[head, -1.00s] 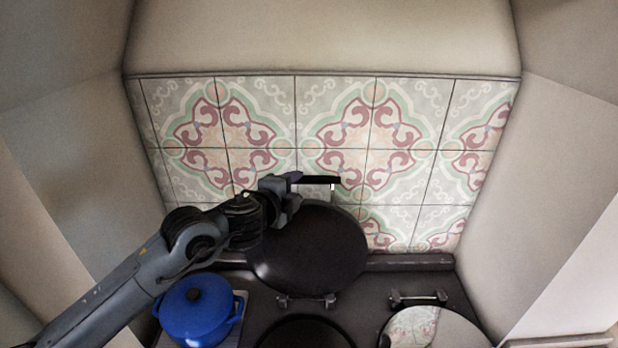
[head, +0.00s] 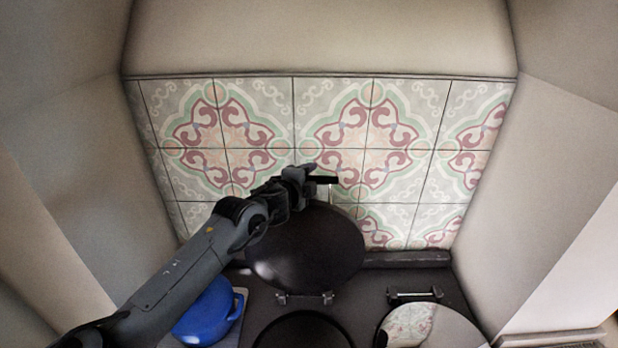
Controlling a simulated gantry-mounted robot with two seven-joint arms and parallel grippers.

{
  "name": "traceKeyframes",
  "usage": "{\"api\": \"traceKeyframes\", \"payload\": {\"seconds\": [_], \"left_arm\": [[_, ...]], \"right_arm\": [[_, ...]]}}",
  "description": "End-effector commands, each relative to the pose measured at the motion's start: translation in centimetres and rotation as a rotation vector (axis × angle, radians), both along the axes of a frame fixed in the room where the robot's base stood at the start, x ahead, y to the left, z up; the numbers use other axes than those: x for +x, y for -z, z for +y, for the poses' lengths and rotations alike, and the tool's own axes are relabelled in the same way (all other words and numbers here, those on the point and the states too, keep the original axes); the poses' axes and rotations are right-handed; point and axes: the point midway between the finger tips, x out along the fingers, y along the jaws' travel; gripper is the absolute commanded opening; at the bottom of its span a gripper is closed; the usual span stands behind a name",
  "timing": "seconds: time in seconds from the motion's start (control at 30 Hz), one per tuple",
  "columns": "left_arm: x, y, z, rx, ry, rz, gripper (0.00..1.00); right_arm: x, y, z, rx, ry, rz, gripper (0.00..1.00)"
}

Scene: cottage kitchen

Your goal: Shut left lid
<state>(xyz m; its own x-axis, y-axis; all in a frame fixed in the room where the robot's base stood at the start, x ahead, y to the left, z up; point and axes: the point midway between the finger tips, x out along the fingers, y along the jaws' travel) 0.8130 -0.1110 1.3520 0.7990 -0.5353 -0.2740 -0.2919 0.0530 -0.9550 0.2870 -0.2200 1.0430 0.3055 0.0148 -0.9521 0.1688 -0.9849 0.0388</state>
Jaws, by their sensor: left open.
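The left lid (head: 310,250) is a dark round cover standing raised on its hinge (head: 304,298), leaning back toward the tiled wall. Its black handle (head: 323,180) sticks out behind its top edge. The dark round hob (head: 303,333) below it is uncovered and cut off by the bottom edge. My left gripper (head: 302,178) is open at the lid's top left, close beside the handle. I cannot tell whether it touches the lid. The right lid (head: 432,328) is a shiny round cover lying down at the lower right. My right gripper is not in view.
The patterned tile wall (head: 400,150) is close behind the raised lid. Side walls enclose the stove left and right.

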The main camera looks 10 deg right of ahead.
Motion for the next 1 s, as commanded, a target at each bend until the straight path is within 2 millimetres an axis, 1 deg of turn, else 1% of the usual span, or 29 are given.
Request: {"api": "traceKeyframes", "payload": {"seconds": [0.37,0.47,0.5,0.7,1.0], "left_arm": [[0.13,0.02,-0.06,0.0,-0.001,-0.001,0.5],[0.13,0.03,-0.06,0.0,-0.001,0.0,0.36],[0.12,0.04,-0.06,0.0,-0.001,0.0,0.3],[0.12,0.04,-0.04,0.0,-0.001,0.0,0.0],[0.06,0.04,-0.02,0.0,-0.001,0.0,0.0]], "right_arm": [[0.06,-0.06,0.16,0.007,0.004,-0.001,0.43],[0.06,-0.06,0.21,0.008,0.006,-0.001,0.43],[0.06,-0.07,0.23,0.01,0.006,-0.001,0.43],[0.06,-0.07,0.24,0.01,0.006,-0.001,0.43],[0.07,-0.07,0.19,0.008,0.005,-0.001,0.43]]}}
